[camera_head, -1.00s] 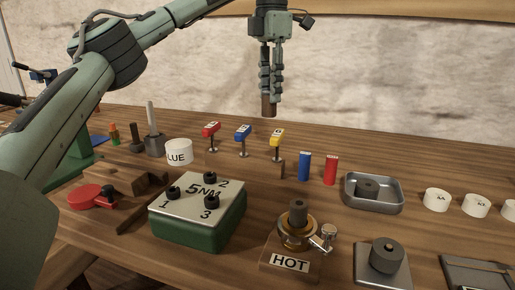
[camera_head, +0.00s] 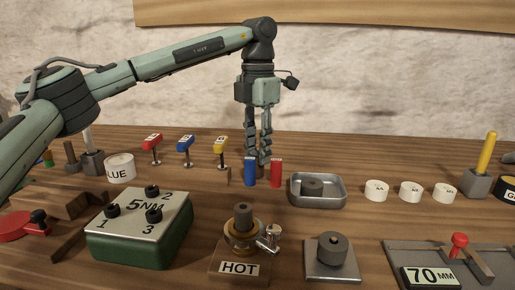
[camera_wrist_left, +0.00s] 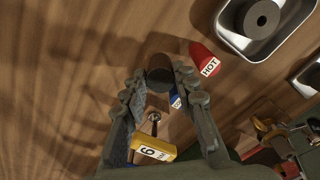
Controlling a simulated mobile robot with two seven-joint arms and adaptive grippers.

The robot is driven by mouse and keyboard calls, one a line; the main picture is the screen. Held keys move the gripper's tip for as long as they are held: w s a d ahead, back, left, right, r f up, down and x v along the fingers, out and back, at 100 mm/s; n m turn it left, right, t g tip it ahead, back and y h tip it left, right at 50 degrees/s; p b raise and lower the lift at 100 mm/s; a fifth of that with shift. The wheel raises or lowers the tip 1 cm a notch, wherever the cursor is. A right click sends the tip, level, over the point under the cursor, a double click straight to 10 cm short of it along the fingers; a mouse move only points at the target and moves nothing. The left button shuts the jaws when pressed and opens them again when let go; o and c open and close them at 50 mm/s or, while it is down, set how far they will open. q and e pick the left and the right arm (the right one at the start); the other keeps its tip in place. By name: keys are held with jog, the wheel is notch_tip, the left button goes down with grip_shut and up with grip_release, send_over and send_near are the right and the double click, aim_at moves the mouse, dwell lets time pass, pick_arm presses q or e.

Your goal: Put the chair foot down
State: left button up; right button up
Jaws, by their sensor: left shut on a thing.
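My left gripper (camera_head: 258,152) hangs straight down behind the blue and red cylinders near the back of the bench. It is shut on the chair foot, a short dark brown cylinder. In the left wrist view the chair foot (camera_wrist_left: 160,74) sits between the two fingertips (camera_wrist_left: 159,82). In the head view its lower part is mostly hidden behind the blue cylinder (camera_head: 250,172) and the red cylinder (camera_head: 276,173). I cannot tell whether it touches the wooden bench. My right gripper is not in view.
A metal tray (camera_head: 339,200) holding a dark ring stands right of the red cylinder. Yellow (camera_head: 221,140), blue (camera_head: 185,138) and red (camera_head: 152,136) labelled pieces stand on posts to the left. A green box (camera_head: 120,243) and a HOT stand (camera_head: 213,266) are in front. Bare bench lies behind the tray.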

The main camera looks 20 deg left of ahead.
aim_at(258, 152)
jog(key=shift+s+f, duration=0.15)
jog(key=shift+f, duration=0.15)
pick_arm(q)
jog(key=shift+f, duration=0.2)
jog(key=o, duration=0.8)
jog(key=shift+r, duration=0.15)
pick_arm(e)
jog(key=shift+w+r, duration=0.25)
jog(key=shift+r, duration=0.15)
pick_arm(q)
notch_tip(258, 152, up, 11)
jog(key=shift+r+p, duration=0.15)
jog(key=shift+p, duration=0.25)
jog(key=shift+o, duration=0.3)
jog(key=shift+r, duration=0.4)
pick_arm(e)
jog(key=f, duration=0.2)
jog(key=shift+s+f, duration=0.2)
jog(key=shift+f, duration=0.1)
